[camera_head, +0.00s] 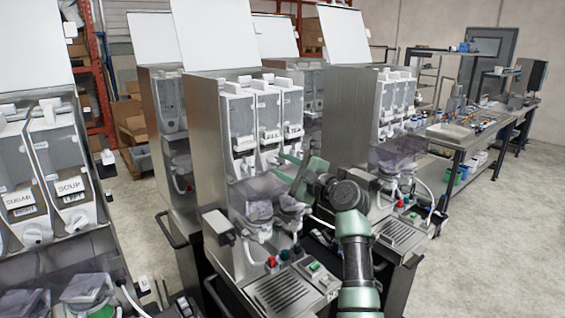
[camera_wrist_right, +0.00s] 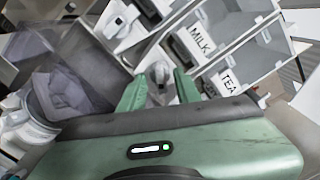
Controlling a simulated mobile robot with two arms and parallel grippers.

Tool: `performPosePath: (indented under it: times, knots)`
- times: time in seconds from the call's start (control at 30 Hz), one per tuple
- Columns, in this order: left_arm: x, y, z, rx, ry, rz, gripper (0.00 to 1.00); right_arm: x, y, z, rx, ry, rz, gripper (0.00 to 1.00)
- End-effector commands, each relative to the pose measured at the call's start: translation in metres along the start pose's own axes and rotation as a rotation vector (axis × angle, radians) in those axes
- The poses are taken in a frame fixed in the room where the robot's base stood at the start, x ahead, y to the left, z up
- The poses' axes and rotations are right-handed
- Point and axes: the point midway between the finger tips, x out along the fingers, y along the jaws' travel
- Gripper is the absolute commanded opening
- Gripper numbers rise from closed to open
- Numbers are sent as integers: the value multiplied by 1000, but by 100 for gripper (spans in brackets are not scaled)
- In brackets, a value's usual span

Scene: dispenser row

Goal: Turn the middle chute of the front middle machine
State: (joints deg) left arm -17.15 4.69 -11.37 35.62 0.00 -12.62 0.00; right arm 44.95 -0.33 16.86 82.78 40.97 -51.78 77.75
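The front middle machine (camera_head: 208,130) has three canisters side by side. The middle canister (camera_head: 268,118) has a label that reads MILK in the right wrist view (camera_wrist_right: 201,39); a TEA canister (camera_wrist_right: 228,80) is beside it. The middle chute (camera_wrist_right: 159,74) is a white spout below the MILK label. My right gripper (camera_head: 281,166) is open in front of the machine, at the height of the chutes. In the right wrist view its two green fingers (camera_wrist_right: 160,80) stand on either side of the middle chute, apparently with gaps; contact cannot be told. My left gripper is not in view.
Clear mixing bowls (camera_head: 260,210) sit below the chutes. Another machine (camera_head: 350,120) stands to the right, close to my right arm. Open floor (camera_head: 490,250) lies at the far right.

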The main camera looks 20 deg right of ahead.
Motion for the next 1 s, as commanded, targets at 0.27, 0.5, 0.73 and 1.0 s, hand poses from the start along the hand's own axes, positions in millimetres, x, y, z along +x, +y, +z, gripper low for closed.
performPosePath:
  times: [0.27, 0.5, 0.73, 1.0]
  knots:
    - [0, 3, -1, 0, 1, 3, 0, 2, 0, 0, -1, 0, 0, 33]
    - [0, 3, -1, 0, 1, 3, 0, 2, 0, 0, -1, 0, 0, 0]
    - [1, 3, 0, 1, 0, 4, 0, 2, 1, -1, -17, 0, 1, 0]
    - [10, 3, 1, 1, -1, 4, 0, 2, 2, -2, -137, 0, 2, 0]
